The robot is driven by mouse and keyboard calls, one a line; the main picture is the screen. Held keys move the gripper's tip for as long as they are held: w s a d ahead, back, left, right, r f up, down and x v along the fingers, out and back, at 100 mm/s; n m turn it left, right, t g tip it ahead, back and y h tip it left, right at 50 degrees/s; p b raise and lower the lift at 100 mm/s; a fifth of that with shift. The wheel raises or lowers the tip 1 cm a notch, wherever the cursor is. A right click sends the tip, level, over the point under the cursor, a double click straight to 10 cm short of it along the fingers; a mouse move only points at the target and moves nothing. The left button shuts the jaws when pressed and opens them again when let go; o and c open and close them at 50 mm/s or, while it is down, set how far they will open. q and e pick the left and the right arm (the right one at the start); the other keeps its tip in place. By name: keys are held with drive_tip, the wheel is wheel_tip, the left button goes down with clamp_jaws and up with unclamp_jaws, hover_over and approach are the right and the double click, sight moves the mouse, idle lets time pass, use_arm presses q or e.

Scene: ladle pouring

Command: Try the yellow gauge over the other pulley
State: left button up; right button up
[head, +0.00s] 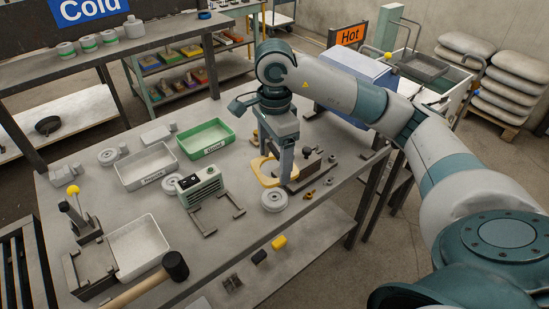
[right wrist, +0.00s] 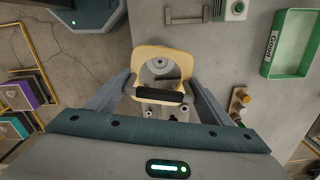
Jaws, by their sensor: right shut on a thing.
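The yellow gauge (head: 258,178) is a flat yellow frame with a dark grip, which shows in the right wrist view (right wrist: 183,57). My right gripper (head: 283,180) points down over the table and is shut on the gauge; its fingers (right wrist: 160,93) stand either side of the dark grip. A grey pulley (head: 274,200) lies on the table just in front of the gauge. In the right wrist view a pulley (right wrist: 160,62) shows through the gauge's opening; I cannot tell the height between them. Other grey pulleys (head: 107,157) (head: 170,184) lie further left. My left gripper is out of view.
A green tray (head: 228,140) and a grey-white tray (head: 127,182) stand left of the gripper. A grey-green device (head: 202,186) stands before them. A fixture with a yellow knob (head: 88,228), another white tray (head: 158,257) and a mallet (head: 174,267) are at front left. Small brass parts (head: 309,195) lie right.

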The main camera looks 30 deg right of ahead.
sight(275, 150)
drive_tip(key=shift+r+p, duration=1.3)
drive_tip(key=shift+r, duration=0.95)
